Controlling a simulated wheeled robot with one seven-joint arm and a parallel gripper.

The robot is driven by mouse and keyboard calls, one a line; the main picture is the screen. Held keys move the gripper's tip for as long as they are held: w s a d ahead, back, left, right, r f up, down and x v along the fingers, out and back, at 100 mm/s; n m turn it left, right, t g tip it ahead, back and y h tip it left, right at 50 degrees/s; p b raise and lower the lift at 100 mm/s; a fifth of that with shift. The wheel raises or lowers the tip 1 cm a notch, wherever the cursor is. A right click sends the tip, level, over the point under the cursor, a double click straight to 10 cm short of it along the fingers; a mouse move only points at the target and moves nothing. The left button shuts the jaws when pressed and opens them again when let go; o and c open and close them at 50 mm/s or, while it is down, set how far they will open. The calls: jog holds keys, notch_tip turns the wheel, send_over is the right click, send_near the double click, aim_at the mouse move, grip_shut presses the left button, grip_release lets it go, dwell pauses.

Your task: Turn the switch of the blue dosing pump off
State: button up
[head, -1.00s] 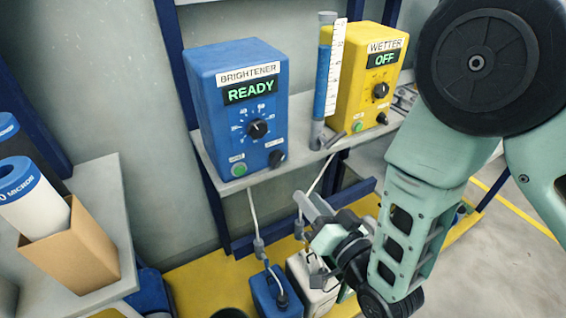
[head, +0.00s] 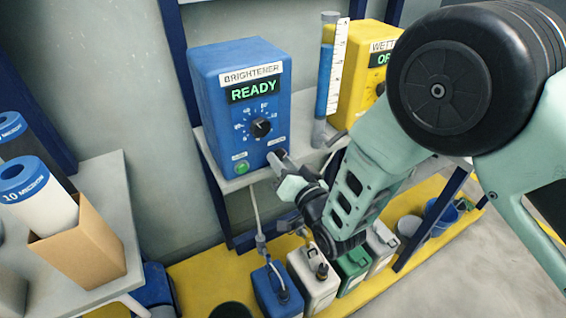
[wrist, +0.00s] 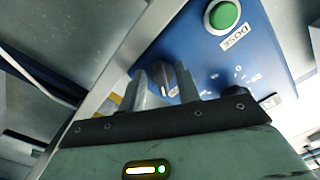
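The blue dosing pump (head: 215,95) stands on the shelf, labelled BRIGHTENER, with a green READY on its display. Its dark switch is at the lower right of the front face, mostly hidden by my gripper (head: 283,163) in the head view. In the wrist view, the dark switch knob (wrist: 180,78) shows between and beyond the fingertips of my gripper (wrist: 165,88). The fingers are apart, close to the pump face; I cannot tell whether they touch the knob. The switch's exact setting is not readable.
A round dial (head: 261,128) and a green DOSE button (head: 241,167) are on the same face. A clear cylinder with blue liquid (head: 323,85) and the yellow WETTER pump (head: 352,90) stand to the right. Several canisters stand below, including a blue one (head: 270,295).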

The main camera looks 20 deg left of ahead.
grip_shut()
jog(key=shift+n+b, duration=0.35)
jog(key=shift+n, duration=0.15)
jog(key=shift+w+d+n+b, duration=0.1)
jog(key=shift+n+b, duration=1.75)
jog(key=shift+n, duration=1.4)
jog(key=shift+w+d+n+b, duration=0.1)
jog(key=shift+n+b, duration=1.7)
jog(key=shift+n, duration=1.45)
